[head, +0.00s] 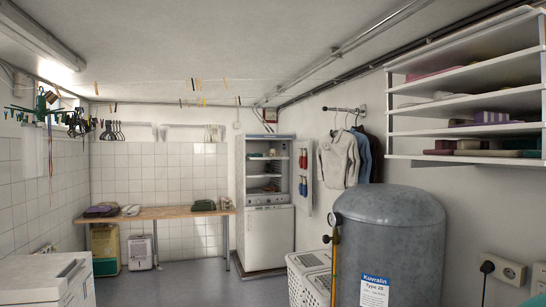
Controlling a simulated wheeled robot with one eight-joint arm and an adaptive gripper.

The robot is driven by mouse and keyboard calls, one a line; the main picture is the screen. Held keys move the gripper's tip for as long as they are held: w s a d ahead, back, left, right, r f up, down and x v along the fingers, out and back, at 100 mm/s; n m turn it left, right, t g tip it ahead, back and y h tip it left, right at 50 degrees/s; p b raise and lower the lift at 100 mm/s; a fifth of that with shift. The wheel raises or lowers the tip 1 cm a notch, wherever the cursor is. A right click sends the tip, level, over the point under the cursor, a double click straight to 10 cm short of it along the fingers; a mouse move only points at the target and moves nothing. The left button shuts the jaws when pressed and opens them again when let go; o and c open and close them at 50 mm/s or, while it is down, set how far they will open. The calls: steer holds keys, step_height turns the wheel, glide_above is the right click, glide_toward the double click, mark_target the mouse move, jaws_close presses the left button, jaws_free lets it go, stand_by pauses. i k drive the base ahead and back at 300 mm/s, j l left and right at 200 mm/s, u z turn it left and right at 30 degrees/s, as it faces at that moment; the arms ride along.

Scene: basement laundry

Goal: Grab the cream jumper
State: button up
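The cream jumper (338,158) hangs at the front of a short wall rail (344,109) on the right-hand wall, in the head view. It hangs upright on a hanger, with darker garments (365,153) close behind it. Its lower part is near the top of the grey tank, which stands in front and to the right. My gripper is not in view.
The large grey tank (390,240) and a white laundry basket (311,272) stand below the jumper. White shelves (466,160) with folded cloth jut out at right. A wooden table (155,212) stands at the back left. The blue-grey floor (190,285) is open in the middle.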

mark_target(274, 153)
steer(key=i+u, duration=0.25)
steer(key=i, duration=3.75)
steer(key=j+u, duration=0.05)
steer(key=j, duration=0.2)
